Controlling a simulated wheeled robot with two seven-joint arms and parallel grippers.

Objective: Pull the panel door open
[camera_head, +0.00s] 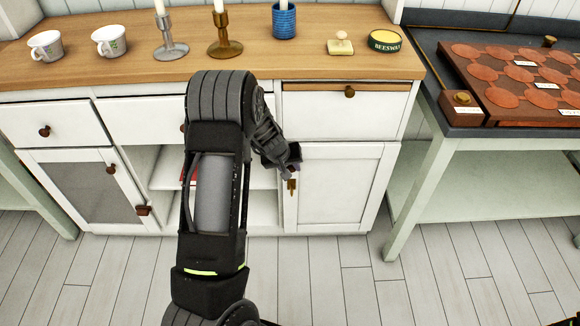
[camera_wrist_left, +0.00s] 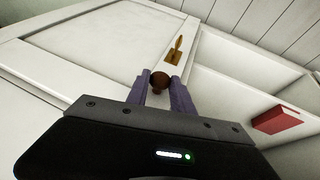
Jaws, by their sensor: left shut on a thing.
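The white panel door (camera_head: 334,187) is at the lower right of the white cabinet, next to an open shelf space. It looks shut, flush with the frame. The same door (camera_wrist_left: 85,45) fills the left of the left wrist view. Its round brown knob (camera_wrist_left: 159,80) sits between the fingertips of my left gripper (camera_wrist_left: 165,90), which is shut on it. A brass key plate (camera_wrist_left: 175,50) is just beyond the knob; it also shows in the head view (camera_head: 292,187). In the head view my left gripper (camera_head: 290,168) is at the door's left edge and hides the knob.
A drawer (camera_head: 345,108) above the door is slightly open. A red box (camera_wrist_left: 277,119) lies on the open shelf beside the door. A green-legged table (camera_head: 420,190) stands at the right. The plank floor (camera_head: 370,285) before the door is clear.

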